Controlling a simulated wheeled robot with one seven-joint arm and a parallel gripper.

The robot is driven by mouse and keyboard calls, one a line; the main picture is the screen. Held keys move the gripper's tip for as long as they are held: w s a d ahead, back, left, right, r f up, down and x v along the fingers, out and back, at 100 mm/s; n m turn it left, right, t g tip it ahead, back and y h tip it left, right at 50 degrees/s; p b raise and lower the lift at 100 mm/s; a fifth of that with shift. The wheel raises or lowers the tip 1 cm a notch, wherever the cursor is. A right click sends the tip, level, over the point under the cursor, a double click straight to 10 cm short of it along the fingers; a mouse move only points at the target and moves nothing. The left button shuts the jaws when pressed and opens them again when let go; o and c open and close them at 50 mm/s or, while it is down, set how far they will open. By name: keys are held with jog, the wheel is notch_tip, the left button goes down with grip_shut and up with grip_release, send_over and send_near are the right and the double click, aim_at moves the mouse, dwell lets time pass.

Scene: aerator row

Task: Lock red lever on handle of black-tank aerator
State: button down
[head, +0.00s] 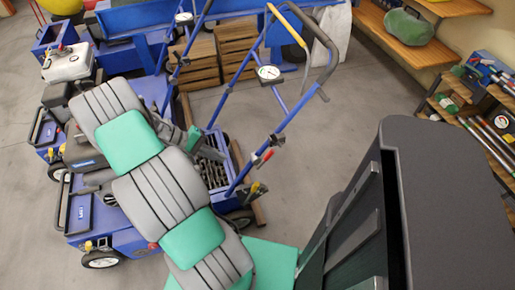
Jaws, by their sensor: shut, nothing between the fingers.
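The nearest blue aerator (100,222) stands left of centre, with its tank area largely hidden behind my arm, so I cannot make out a black tank for sure. Its blue tubular handle (290,122) rises to the upper right and ends in a dark grip bar. A small red lever (264,157) sits low on the near handle tube; whether it is locked is too small to tell. My gripper (194,139) shows partly beyond my folded grey and green arm, shut and empty, left of the red lever and apart from it.
Another blue aerator with a white tank (68,63) stands behind at the left. A round gauge (268,72) is on the handle. Wooden crates (237,50) stand at the back, shelves (487,125) at the right. Grey floor (340,135) is clear right of the handle.

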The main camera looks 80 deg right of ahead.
aim_at(265, 159)
jog(key=d+r+m, duration=0.1)
jog(key=s+d+r+m+g, duration=0.1)
jog(key=r, duration=0.1)
jog(key=d+r+h, duration=0.1)
jog(key=shift+s+r+m+g, duration=0.25)
jog(key=shift+r+m+g, duration=0.05)
jog(key=shift+r+m, duration=0.1)
jog(key=shift+f, duration=0.1)
jog(key=b+x, duration=0.2)
jog(key=x, duration=1.1)
jog(key=shift+s+f, duration=0.25)
jog(key=shift+s, duration=0.1)
